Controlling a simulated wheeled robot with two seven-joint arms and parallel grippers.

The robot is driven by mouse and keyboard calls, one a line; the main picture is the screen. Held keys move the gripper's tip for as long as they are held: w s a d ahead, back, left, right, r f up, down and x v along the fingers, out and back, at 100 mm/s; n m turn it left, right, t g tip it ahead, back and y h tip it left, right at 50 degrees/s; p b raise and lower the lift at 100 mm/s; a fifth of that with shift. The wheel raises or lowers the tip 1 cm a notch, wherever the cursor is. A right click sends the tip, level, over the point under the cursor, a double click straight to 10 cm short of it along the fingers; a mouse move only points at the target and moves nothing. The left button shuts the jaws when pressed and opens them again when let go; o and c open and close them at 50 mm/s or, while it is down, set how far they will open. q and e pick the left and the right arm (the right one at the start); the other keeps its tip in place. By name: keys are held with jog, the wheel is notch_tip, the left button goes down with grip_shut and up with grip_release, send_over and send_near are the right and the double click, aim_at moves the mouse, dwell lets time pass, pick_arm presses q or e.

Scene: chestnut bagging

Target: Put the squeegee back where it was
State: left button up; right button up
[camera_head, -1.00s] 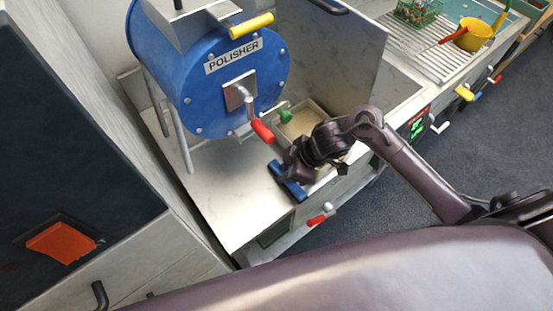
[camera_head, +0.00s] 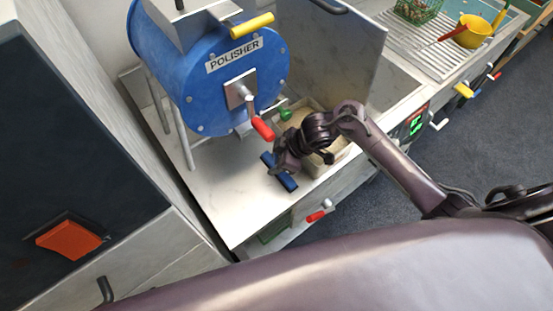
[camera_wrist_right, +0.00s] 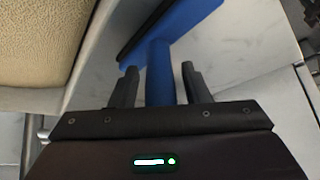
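The blue squeegee (camera_head: 279,172) lies on the pale counter (camera_head: 225,205) below the blue polisher drum, just left of a bin. In the right wrist view its blue handle (camera_wrist_right: 160,75) runs up between the fingers to the wider blue head (camera_wrist_right: 185,20). My right gripper (camera_head: 285,160) is at the squeegee from above. In the right wrist view the gripper (camera_wrist_right: 160,76) has a finger on each side of the handle, with a visible gap on both sides. My left gripper is not in view.
The polisher (camera_head: 210,75) with its red-gripped crank (camera_head: 262,129) stands close beside my right gripper. A bin (camera_head: 338,160) of beige material is right of the squeegee. A yellow pot (camera_head: 473,32) stands farther right. The counter's front left part is clear.

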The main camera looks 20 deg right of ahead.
jog(key=shift+r, duration=0.2)
jog(key=v, duration=1.2)
jog(key=shift+b, duration=0.3)
